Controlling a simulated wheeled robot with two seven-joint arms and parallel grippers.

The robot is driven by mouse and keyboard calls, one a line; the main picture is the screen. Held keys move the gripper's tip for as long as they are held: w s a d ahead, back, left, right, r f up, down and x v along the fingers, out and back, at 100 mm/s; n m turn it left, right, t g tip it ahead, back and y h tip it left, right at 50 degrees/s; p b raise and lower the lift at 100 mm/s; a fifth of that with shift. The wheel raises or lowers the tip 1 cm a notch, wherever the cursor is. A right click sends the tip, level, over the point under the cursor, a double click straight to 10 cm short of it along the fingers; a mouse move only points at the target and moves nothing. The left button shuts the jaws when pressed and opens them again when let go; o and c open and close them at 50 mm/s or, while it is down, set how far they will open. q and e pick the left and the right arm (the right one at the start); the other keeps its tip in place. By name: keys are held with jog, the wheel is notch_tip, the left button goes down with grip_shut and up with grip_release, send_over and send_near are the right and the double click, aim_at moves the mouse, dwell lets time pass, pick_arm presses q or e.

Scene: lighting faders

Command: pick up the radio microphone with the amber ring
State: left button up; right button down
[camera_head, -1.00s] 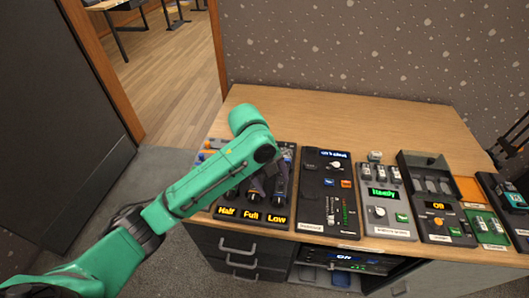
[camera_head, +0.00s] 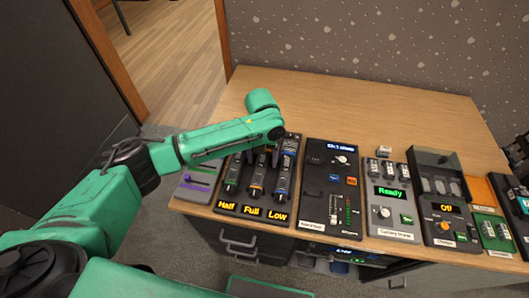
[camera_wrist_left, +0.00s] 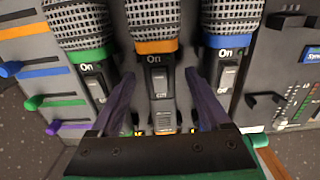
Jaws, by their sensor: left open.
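The radio microphone with the amber ring (camera_wrist_left: 157,47) is the middle one of three in the wrist view, its small screen reading "On". A green-ringed microphone (camera_wrist_left: 84,55) is to its left and a blue-ringed one (camera_wrist_left: 228,41) to its right. In the head view it lies in the middle slot (camera_head: 257,180) of the dark charger, above the "Full" display. My left gripper (camera_wrist_left: 160,78) is open, one finger on each side of the amber microphone's body, in the gaps beside its neighbours. Whether the fingers touch it, I cannot tell. My right gripper is out of view.
The charger shows "Half", "Full" and "Low" (camera_head: 277,216). A fader panel with coloured sliders (camera_head: 198,180) is left of it. A dark mixer panel (camera_head: 330,185) and a "Ready" unit (camera_head: 390,197) stand to the right. The back of the wooden desk (camera_head: 360,110) is clear.

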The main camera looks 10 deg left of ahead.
pick_arm(q)
jog(key=shift+f, duration=0.75)
jog(key=shift+r, duration=0.1)
grip_shut()
